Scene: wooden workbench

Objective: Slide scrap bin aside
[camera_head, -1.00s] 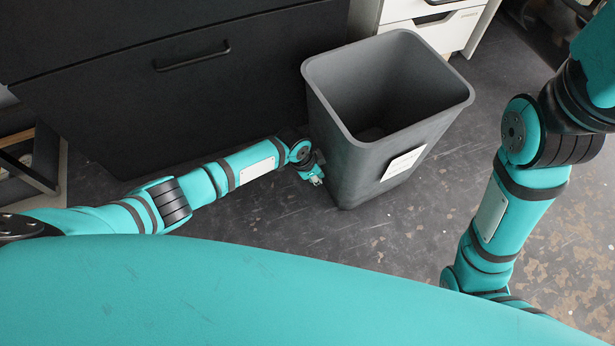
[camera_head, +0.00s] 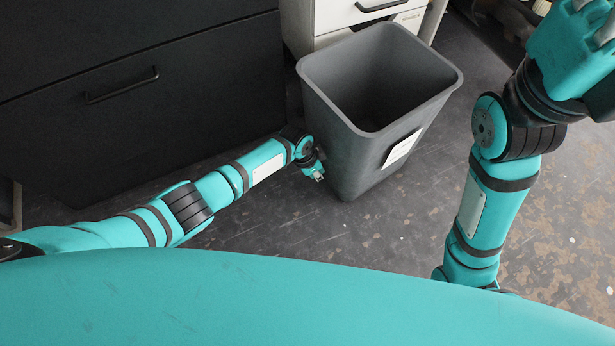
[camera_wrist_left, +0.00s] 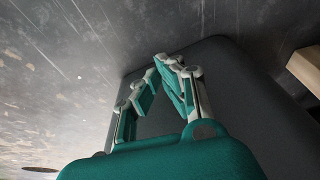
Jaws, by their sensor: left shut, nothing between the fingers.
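The scrap bin (camera_head: 345,150) is a grey, open-topped bin standing upright on the floor, with a white label (camera_head: 401,148) on its right-hand side. Its inside looks empty where I can see it. My left gripper (camera_head: 318,176) is low at the bin's left side, against or very close to the wall; I cannot tell if it touches. In the left wrist view, my left gripper (camera_wrist_left: 168,62) is shut and empty, with the dark bin wall (camera_wrist_left: 235,85) filling the space behind it. My right gripper (camera_head: 592,22) is raised at the upper right, cut off by the picture edge.
A black drawer cabinet (camera_head: 190,130) stands to the left, behind my left arm. A white drawer unit (camera_head: 330,15) stands right behind the bin. The worn floor (camera_head: 540,240) is open to the right of the bin, beyond my right arm.

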